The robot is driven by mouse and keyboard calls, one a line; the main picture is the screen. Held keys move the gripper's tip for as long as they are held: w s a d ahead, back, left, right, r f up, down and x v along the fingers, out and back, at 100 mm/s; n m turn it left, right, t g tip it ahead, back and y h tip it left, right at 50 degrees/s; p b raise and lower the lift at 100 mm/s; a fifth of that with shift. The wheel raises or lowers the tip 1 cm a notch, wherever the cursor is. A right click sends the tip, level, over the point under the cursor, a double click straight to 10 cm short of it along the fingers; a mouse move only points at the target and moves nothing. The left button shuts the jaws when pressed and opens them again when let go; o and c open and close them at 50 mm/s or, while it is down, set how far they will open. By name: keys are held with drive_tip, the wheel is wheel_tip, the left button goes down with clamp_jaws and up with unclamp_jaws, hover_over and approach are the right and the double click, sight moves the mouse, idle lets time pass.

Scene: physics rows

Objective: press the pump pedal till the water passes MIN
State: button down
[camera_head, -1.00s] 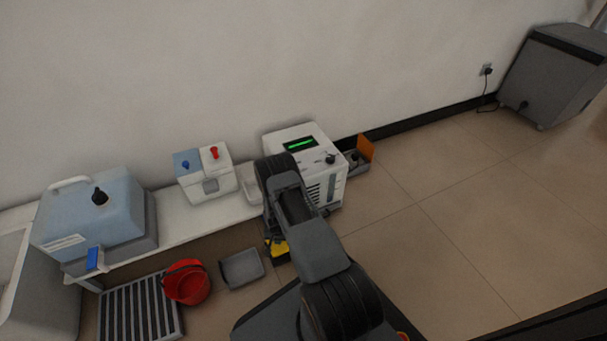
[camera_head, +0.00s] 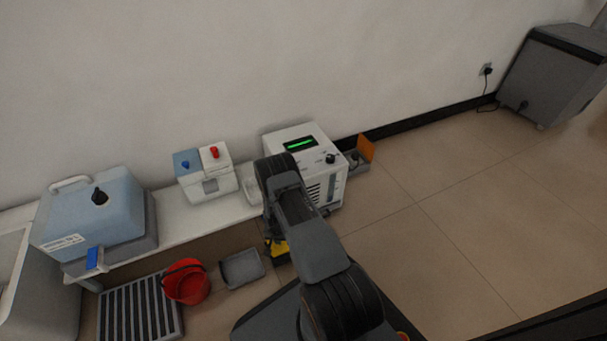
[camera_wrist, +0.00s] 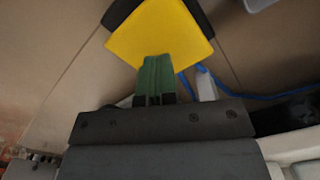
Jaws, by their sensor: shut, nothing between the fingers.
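The yellow pump pedal (camera_wrist: 160,32) fills the top middle of the wrist view, on a dark base. It also shows low in the head view (camera_head: 279,248), partly hidden by my arm. My gripper (camera_wrist: 156,62) is shut and empty, its green fingertips at the near edge of the pedal. They look to be on or just over it; I cannot tell if they touch. The white machine (camera_head: 325,187) with a lit green display (camera_head: 300,143) and a dark knob stands behind my arm. I cannot make out a water level or a MIN mark.
A red bucket (camera_head: 187,284), a grey tray (camera_head: 242,268) and a slatted grate (camera_head: 140,311) lie on the floor left of the pedal. A blue tank (camera_head: 95,215) and a white box (camera_head: 207,176) stand on the shelf. A blue hose (camera_wrist: 262,97) runs beside the pedal.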

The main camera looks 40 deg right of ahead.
drive_tip(key=shift+f, duration=0.3)
drive_tip(key=shift+f+b, duration=1.55)
drive_tip(key=shift+f, duration=0.3)
drive_tip(key=shift+r, duration=0.1)
wheel_tip(320, 180, up, 8)
drive_tip(key=p, duration=0.6)
